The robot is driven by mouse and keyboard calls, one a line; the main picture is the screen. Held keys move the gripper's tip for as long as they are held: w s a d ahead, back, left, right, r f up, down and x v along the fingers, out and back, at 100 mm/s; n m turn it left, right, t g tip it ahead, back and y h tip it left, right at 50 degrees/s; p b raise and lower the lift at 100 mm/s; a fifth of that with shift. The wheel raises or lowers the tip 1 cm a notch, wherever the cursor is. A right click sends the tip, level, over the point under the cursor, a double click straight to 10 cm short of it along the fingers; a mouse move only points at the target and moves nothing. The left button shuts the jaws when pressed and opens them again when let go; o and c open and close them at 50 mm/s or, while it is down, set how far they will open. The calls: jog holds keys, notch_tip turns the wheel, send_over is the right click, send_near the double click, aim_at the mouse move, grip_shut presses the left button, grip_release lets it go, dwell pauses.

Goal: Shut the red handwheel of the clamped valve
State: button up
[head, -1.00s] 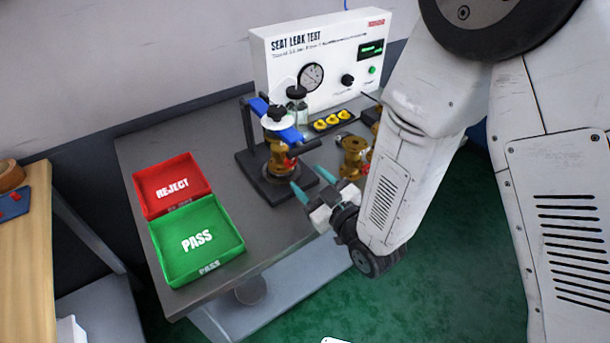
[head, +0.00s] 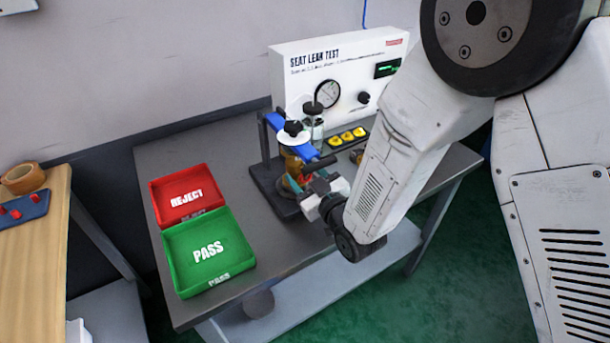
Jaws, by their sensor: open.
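The brass valve (head: 291,163) stands upright in the dark clamp fixture (head: 265,178) on the grey bench, under a blue clamp bar (head: 306,150) with a black knob. Its red handwheel is on the near side, low on the body, and is mostly hidden by my fingers; only a little red shows there. My gripper (head: 299,183) has its teal fingertips at that near side of the valve, around or right beside the handwheel. The jaws are open. I cannot tell whether they touch the wheel.
A red REJECT tray (head: 187,194) and a green PASS tray (head: 208,250) lie on the bench to the left. The white SEAT LEAK TEST panel (head: 345,75) stands behind. A black holder with yellow pieces (head: 347,138) is right of the fixture. My arm covers the bench's right side.

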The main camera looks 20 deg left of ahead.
jog(key=shift+c, duration=0.2)
jog(key=c, duration=0.9)
jog(key=shift+w+m, duration=0.1)
jog(key=shift+m, duration=2.1)
jog(key=o, duration=0.9)
jog(key=shift+o, duration=0.2)
jog(key=v, duration=0.7)
jog(key=shift+s+d, duration=0.25)
jog(key=shift+d, duration=0.05)
